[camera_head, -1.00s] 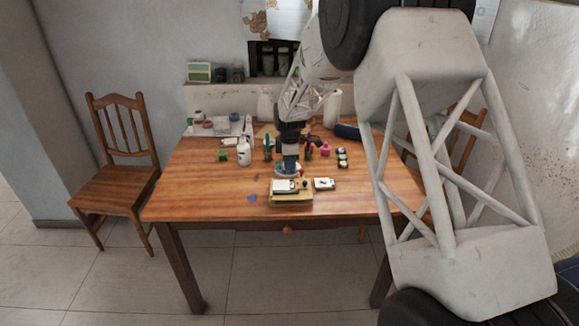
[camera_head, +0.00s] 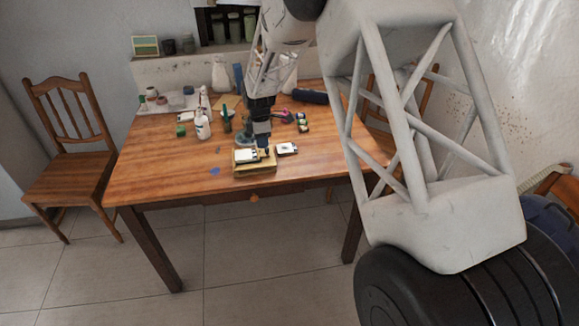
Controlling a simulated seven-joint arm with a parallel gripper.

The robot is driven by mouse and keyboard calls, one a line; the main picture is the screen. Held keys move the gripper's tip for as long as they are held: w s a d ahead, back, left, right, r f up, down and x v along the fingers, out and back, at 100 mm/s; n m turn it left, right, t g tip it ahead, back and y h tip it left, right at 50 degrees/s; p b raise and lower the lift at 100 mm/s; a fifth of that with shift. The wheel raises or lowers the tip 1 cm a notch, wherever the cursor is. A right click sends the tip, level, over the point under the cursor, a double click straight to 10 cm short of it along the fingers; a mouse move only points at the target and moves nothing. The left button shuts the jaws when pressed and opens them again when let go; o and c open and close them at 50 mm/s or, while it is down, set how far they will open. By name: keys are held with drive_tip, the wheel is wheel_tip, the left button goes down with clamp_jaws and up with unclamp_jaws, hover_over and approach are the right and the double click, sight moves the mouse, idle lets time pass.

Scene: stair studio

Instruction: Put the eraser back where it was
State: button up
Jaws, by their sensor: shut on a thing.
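My gripper (camera_head: 263,143) points down just behind the right part of a yellowish tray (camera_head: 255,168), near the front of the wooden table. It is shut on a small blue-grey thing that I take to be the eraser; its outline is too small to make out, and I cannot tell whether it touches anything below. A white piece with a dark edge (camera_head: 246,156) lies on the left of the tray. A similar white piece (camera_head: 287,148) lies on the table to the right of the tray.
A white bottle (camera_head: 202,125), a green block (camera_head: 181,131) and a dark cup (camera_head: 227,121) stand left of my gripper. Small coloured things (camera_head: 301,122) lie to the right, with a dark roll (camera_head: 310,96) behind. The table's (camera_head: 150,170) front left is mostly clear.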

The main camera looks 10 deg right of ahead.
drive_tip(key=s+d+f, duration=0.3)
drive_tip(key=s+d, duration=0.2)
drive_tip(key=s, duration=0.3)
drive_tip(key=s+d+f, duration=0.3)
drive_tip(key=s+d, duration=0.3)
drive_tip(key=s, duration=0.2)
drive_tip(key=shift+s+f+m, duration=0.15)
drive_tip(key=shift+f+m, duration=0.15)
hover_over(293, 167)
drive_tip(key=shift+f, duration=0.8)
drive_tip(key=shift+f, duration=0.1)
drive_tip(key=shift+f, duration=1.65)
drive_tip(key=shift+f, duration=0.1)
